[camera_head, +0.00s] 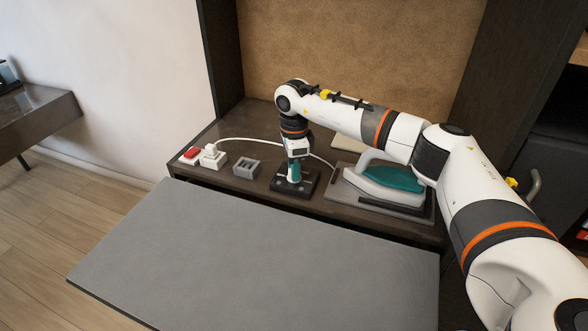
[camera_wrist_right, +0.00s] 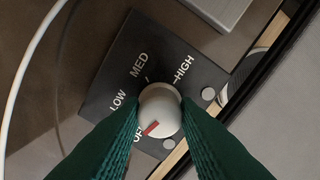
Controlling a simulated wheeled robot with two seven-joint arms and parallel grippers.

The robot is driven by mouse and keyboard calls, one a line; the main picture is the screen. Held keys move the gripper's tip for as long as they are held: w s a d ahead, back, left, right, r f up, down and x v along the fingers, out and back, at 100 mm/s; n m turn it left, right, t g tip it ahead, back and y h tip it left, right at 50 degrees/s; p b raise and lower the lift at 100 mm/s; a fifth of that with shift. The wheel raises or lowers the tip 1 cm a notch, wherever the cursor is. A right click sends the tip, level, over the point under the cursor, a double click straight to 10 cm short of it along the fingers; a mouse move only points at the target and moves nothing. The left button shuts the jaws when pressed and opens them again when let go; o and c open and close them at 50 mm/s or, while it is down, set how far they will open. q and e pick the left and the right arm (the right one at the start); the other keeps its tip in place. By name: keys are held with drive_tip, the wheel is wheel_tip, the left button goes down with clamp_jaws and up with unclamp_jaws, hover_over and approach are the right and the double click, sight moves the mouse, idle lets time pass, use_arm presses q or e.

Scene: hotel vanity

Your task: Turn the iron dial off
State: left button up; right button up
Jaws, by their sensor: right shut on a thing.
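The iron dial is a light grey round knob (camera_wrist_right: 160,104) on a black panel (camera_wrist_right: 112,80) marked LOW, MED, HIGH and a partly covered OFF. Its red mark points down-left, toward the OFF lettering. My right gripper (camera_head: 293,174) reaches down from above, and its green fingers close on both sides of the knob in the wrist view. In the head view the black dial base (camera_head: 310,185) sits on the dark shelf, with the knob hidden by the gripper. The teal and white iron (camera_head: 398,180) lies on a grey rest (camera_head: 342,188) to its right. My left gripper is not in view.
Left of the dial on the shelf are a grey open square holder (camera_head: 247,167), a white plug block (camera_head: 213,158) with a white cord, and a red switch (camera_head: 191,153). A grey flat board (camera_head: 270,255) extends in front. Dark side panels flank the shelf.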

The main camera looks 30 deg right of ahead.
drive_tip(key=shift+r+n, duration=0.1)
drive_tip(key=shift+n, duration=1)
drive_tip(key=o, duration=1)
drive_tip(key=shift+b, duration=0.3)
drive_tip(key=shift+r+b, duration=0.6)
drive_tip(key=shift+r, duration=5.35)
drive_tip(key=shift+r, duration=0.1)
